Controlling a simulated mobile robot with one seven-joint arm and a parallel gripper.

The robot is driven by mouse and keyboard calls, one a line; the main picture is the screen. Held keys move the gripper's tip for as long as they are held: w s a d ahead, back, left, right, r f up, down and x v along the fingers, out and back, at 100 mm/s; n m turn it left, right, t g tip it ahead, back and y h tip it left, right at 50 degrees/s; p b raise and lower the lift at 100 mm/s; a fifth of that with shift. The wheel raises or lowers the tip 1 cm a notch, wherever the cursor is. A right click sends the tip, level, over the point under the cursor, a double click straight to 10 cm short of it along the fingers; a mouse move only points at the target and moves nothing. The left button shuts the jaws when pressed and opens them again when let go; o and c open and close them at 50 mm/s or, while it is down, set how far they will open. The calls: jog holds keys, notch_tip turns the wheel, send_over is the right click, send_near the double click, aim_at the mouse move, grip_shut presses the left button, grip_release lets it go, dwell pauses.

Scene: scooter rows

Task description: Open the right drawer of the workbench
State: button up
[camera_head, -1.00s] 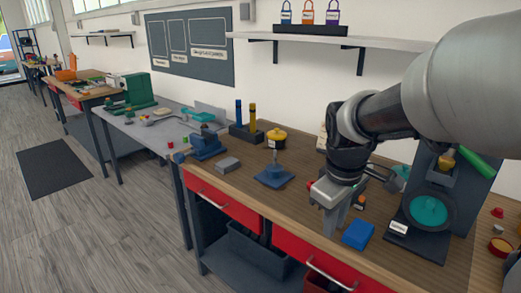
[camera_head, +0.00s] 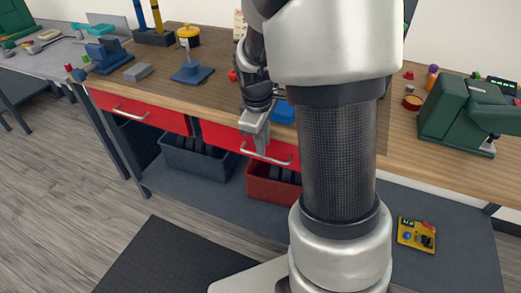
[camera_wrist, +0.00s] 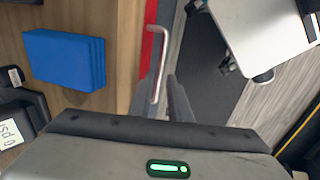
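The workbench (camera_head: 165,72) has two red drawers under its wooden top. The right drawer (camera_head: 222,136) looks shut, its front near the bench edge. Its pale bar handle (camera_head: 279,161) is partly covered by my gripper (camera_head: 261,149), which points down in front of it. In the wrist view, the handle (camera_wrist: 152,42) runs down toward the space between the two dark fingers of my gripper (camera_wrist: 164,84). The fingers are apart, with the handle's near end between them. I cannot tell whether they touch it. My arm hides the drawer's right end.
The left drawer (camera_head: 142,113) looks shut. A grey bin (camera_head: 195,158) and a red bin (camera_head: 268,189) stand on the shelf below. A blue block (camera_wrist: 65,58) lies on the top near my gripper. A green machine (camera_head: 462,118) stands at right. The floor in front is open.

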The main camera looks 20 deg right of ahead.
jog(key=shift+w+d+f+b, duration=0.15)
jog(key=shift+f+b, duration=0.05)
jog(key=shift+f, duration=0.9)
jog(key=shift+w+d+f+b, duration=0.15)
jog(key=shift+f+b, duration=0.05)
jog(key=shift+f, duration=0.9)
jog(key=shift+c, duration=0.3)
grip_shut()
